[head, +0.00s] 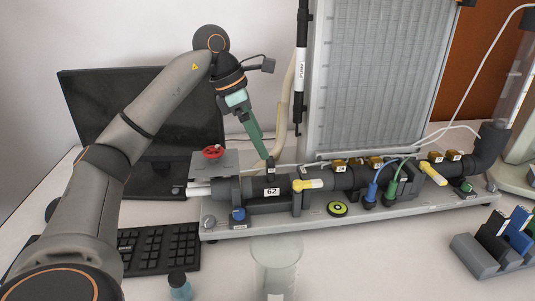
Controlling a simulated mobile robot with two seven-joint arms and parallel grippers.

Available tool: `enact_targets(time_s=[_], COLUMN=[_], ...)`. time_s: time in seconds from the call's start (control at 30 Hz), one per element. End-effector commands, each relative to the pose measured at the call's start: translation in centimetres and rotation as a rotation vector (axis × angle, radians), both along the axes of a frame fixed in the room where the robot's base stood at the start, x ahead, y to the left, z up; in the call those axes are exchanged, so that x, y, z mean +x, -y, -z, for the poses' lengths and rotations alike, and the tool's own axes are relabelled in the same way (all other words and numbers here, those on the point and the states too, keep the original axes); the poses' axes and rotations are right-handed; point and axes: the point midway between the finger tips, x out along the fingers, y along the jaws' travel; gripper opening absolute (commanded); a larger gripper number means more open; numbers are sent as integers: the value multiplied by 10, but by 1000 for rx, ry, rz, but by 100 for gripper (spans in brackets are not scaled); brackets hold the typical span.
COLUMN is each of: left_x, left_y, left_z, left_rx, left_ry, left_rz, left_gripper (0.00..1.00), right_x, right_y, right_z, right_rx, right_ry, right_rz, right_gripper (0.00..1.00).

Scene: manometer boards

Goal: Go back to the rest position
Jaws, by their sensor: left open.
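My left arm comes in from the left and bends down over the board. My left gripper (257,138) is open, with its long green fingers pointing down and slightly right. The fingertips are at or just above a small black fitting (270,166) on top of the dark pipe (345,179); I cannot tell whether they touch. The fingers show nearly edge-on, so the gap between them is hidden. My right gripper is not in view.
The pipe runs along a grey base board (290,222) with yellow-handled valves and blue and green tubes. A tall manometer panel (375,75) stands behind.

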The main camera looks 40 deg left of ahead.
Motion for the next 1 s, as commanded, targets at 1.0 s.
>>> enact_targets(time_s=[1.0], left_x=[-7], left_y=[-6], left_z=[-22], left_rx=[1], left_ry=[-1], left_rz=[0], left_gripper=[100], right_x=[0], right_y=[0], right_z=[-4], right_rx=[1], right_ry=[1], right_rz=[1], right_gripper=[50])
